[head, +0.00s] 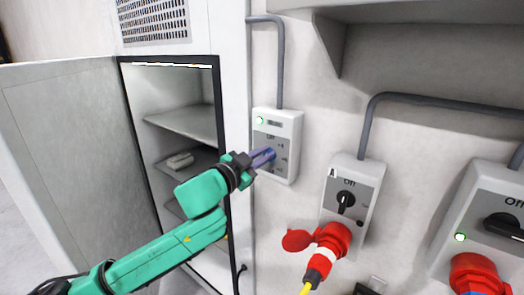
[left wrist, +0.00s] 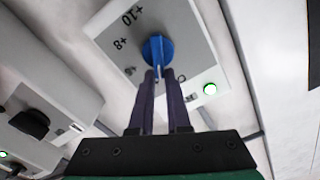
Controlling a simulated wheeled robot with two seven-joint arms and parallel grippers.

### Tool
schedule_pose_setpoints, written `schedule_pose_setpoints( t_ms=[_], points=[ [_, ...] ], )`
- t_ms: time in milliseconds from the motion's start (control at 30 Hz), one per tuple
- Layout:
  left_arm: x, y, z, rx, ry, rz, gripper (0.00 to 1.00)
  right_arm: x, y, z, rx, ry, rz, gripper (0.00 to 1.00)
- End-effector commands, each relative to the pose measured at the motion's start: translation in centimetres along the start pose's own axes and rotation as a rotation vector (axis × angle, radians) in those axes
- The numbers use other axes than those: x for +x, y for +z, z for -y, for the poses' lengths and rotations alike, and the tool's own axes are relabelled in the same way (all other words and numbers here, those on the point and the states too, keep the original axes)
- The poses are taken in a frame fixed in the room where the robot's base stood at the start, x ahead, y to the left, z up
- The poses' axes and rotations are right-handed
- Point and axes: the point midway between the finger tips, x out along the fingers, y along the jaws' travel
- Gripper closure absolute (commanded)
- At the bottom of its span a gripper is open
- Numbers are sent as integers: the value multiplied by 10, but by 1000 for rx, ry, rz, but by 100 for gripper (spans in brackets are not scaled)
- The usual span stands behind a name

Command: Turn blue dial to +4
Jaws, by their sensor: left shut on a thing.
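The blue dial (head: 272,154) is on a grey-white control box (head: 288,120) on the wall, mostly hidden by my fingertips in the head view. My left gripper (head: 265,157) reaches it from the left and is shut on it. In the left wrist view the blue dial (left wrist: 158,47) shows just beyond the two dark fingers (left wrist: 159,77), which close on its raised grip. The marks +8 and +10 are readable beside the dial there. Which mark the dial points to I cannot tell. My right gripper is not in view.
A green light (head: 259,119) glows on the box. An open cabinet with shelves (head: 180,121) is on the left. A second switch box (head: 352,172) with a black knob and a red plug (head: 332,240) is to the right, with another box (head: 480,190) further right.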

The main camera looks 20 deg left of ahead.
Motion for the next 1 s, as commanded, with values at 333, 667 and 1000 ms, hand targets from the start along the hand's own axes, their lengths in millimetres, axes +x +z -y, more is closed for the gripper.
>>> schedule_pose_setpoints(
  t_ms=[333, 667, 1000],
  points=[
    [0, -1, -4, 216, -1, -2, 100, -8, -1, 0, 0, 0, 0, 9],
    [0, 0, -6, 287, -1, -3, 100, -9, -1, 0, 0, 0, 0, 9],
    [0, 0, -6, 288, -2, -3, 100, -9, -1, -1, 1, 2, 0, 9]
  ],
)
